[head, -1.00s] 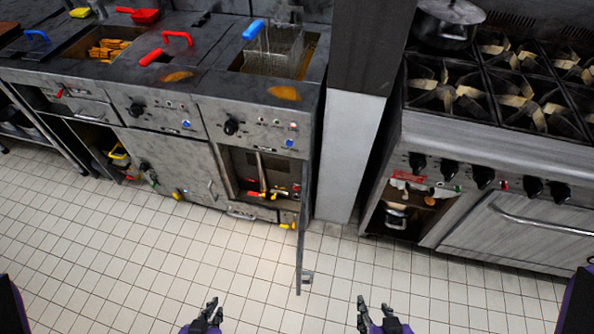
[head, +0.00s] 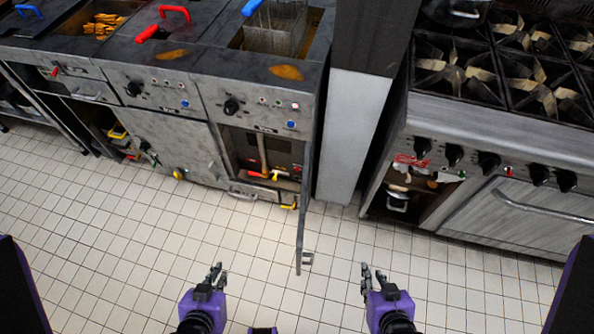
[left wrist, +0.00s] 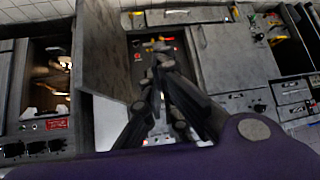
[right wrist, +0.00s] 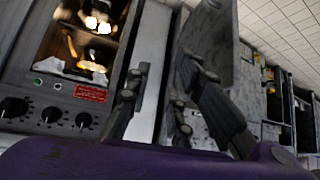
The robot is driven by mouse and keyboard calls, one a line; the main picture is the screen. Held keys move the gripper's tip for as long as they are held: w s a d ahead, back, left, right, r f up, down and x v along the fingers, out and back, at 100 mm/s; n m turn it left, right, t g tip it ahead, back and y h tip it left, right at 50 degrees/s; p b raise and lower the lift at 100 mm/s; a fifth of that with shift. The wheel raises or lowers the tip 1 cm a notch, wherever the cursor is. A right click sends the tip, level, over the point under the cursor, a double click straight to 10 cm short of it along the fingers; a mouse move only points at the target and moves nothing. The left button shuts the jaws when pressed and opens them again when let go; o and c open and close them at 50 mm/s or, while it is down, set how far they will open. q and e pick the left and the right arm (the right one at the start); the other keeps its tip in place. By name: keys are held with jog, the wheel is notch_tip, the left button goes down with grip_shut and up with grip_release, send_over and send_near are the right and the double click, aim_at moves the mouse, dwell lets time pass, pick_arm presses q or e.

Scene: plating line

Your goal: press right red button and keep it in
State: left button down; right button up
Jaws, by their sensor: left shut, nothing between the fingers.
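Small red spots that look like buttons (head: 297,168) show inside the open cabinet under the right-hand fryer; they are too small to tell exactly. Red parts (left wrist: 137,57) also show inside that cabinet in the left wrist view. A red-and-white light or button (head: 295,106) sits on the fryer panel above. My left gripper (head: 217,272) is shut and empty, over the floor in front of the fryers and apart from them. My right gripper (head: 373,271) is open and empty, right of the cabinet door, touching nothing.
The cabinet door (head: 306,205) stands open, jutting out between my two grippers. A yellow-and-red handle (head: 268,175) lies inside the cabinet. A stove (head: 500,120) with knobs stands at right, beyond a grey pillar (head: 353,125). The tiled floor in front is clear.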

jog(key=shift+s+f, duration=0.15)
jog(key=shift+s, duration=0.1)
grip_shut()
pick_arm(q)
jog(key=shift+s+d+f, duration=0.1)
jog(key=shift+s+f, duration=0.25)
jog(key=shift+s, duration=0.4)
pick_arm(e)
jog(key=shift+s+d+f, duration=0.1)
jog(key=shift+s+f, duration=0.1)
jog(key=shift+s, duration=0.35)
pick_arm(q)
jog(key=shift+w, duration=0.25)
pick_arm(e)
jog(key=shift+w+r, duration=0.1)
jog(key=shift+w, duration=0.15)
pick_arm(q)
jog(key=shift+r, duration=0.1)
pick_arm(e)
jog(key=shift+w+r, duration=0.1)
jog(key=shift+w, duration=0.2)
